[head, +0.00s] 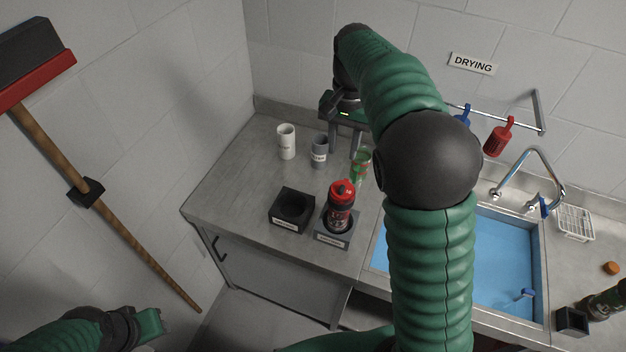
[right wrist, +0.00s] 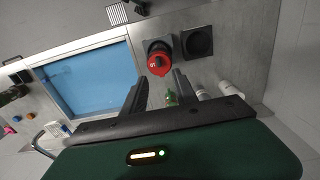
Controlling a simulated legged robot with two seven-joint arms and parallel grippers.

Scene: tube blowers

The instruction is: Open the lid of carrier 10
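A dark carrier with a red lid (head: 342,190) stands upright in a grey square holder (head: 333,240) on the counter. The red lid shows from above in the right wrist view (right wrist: 158,60), with small white marking I cannot read surely. My right gripper (head: 345,150) is open and empty, behind the carrier in the head view. In the right wrist view its two spread fingers (right wrist: 160,80) point towards the lid, apart from it. My left gripper (head: 150,326) is at the lower left, far from the carrier; its fingers do not show clearly.
An empty black holder (head: 291,210) stands left of the carrier. A white cup (head: 286,141), a grey labelled cup (head: 319,152) and a green clear item (head: 360,166) stand behind. The blue-bottomed sink (head: 505,255) is right.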

